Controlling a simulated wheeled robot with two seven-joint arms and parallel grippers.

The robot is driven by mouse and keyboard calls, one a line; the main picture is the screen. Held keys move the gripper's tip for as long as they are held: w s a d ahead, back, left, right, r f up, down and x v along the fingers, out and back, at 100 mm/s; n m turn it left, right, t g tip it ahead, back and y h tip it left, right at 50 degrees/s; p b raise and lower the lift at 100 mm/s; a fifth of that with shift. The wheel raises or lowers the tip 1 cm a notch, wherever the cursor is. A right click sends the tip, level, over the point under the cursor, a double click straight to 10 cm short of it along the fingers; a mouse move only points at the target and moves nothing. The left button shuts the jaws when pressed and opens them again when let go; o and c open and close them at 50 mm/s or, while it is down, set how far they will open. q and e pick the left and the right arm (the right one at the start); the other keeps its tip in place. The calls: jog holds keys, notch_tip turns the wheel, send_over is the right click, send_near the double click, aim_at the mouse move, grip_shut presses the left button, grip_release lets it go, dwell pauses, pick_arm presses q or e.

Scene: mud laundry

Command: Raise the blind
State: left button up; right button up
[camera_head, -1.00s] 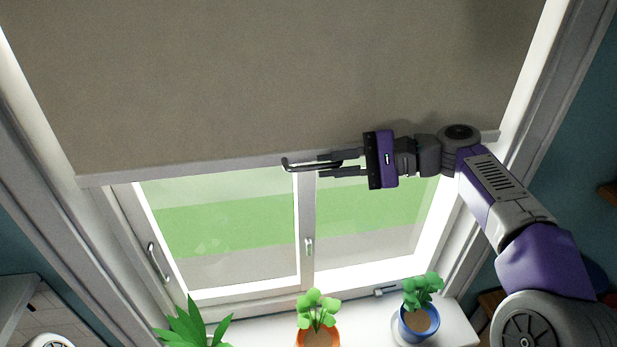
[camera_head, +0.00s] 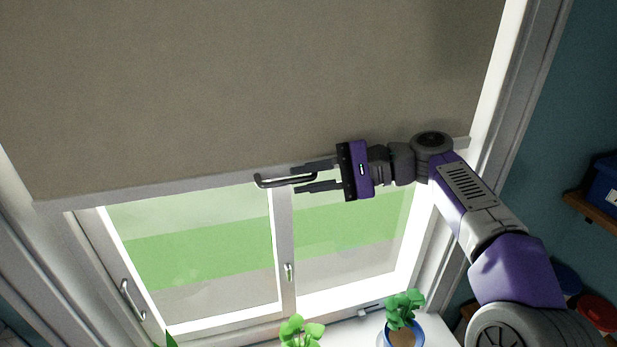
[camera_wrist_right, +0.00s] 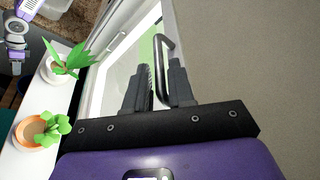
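The beige blind (camera_head: 230,90) covers the upper part of the window, and the lower panes show below its grey bottom bar (camera_head: 120,193). A dark metal handle (camera_head: 262,182) sits at the middle of that bar. My right gripper (camera_head: 298,178) is at the handle, with its fingers apart, one above and one below it. In the right wrist view the handle (camera_wrist_right: 162,42) runs between the two fingers, close to the right one, with a gap on the left. Purple and grey parts of my left arm show small at that view's upper left; its fingers are too small to judge.
The window sill bears a plant in a blue pot (camera_head: 418,328), one in an orange pot (camera_wrist_right: 30,131) and one in a white pot (camera_wrist_right: 55,72). A wooden shelf (camera_head: 592,212) is on the right wall. The window frame (camera_head: 283,245) lies behind the gripper.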

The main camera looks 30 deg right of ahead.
jog(key=v, duration=0.7)
jog(key=shift+d, duration=0.25)
jog(key=shift+s, duration=0.15)
